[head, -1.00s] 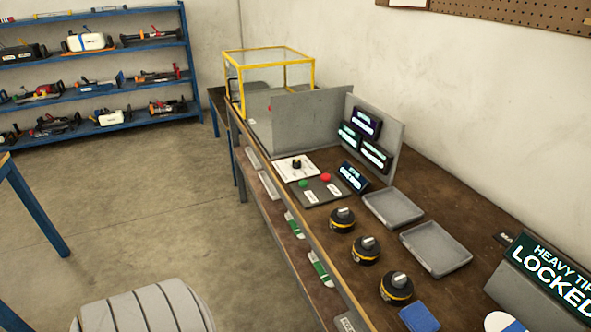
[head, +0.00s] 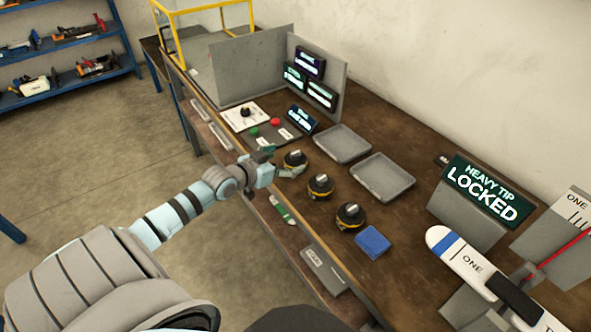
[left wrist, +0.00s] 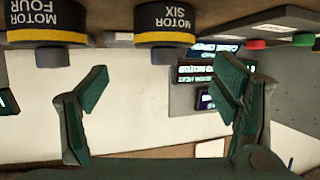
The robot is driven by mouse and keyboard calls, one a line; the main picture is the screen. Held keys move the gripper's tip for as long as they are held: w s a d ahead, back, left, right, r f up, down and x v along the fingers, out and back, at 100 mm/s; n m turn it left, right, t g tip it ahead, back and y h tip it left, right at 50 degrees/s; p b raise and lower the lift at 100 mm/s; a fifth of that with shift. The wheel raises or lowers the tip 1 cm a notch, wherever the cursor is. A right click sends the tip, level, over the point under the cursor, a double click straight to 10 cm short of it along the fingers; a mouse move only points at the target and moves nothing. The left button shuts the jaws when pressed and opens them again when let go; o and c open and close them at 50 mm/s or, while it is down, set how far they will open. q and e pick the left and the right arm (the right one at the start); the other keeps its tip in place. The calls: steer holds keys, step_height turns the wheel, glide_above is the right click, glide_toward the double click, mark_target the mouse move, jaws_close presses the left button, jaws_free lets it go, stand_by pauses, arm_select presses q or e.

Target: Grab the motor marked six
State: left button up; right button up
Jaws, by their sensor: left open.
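The motor marked six (left wrist: 165,22), black with a yellow band, shows at the top of the upside-down left wrist view. It appears to be the farthest of the three motors in the head view (head: 295,159). My left gripper (head: 281,163) is open beside it at the bench's front edge. In the left wrist view the spread fingers (left wrist: 163,72) lie to either side of the motor's line, with nothing between them. The motor marked four (left wrist: 47,22) is to the left there. My right gripper is not in view.
Another motor (head: 351,216) and a blue block (head: 373,242) stand nearer on the bench. Two empty grey trays (head: 383,178) lie behind the motors. A button panel (head: 270,133) lies beyond motor six. A sign reading "HEAVY TIP LOCKED" (head: 490,190) stands at right.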

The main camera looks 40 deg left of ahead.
mark_target(292, 157)
arm_select(q)
steer(key=b+x, duration=0.2)
steer(key=x, duration=0.4)
steer(key=shift+a+f+b, duration=0.15)
steer(key=shift+f+b, duration=0.1)
steer(key=shift+b, duration=0.1)
steer(key=shift+w, duration=0.1)
steer(key=shift+r, duration=0.1)
steer(key=c, duration=0.8)
steer(key=shift+a, duration=0.1)
steer(key=c, duration=1)
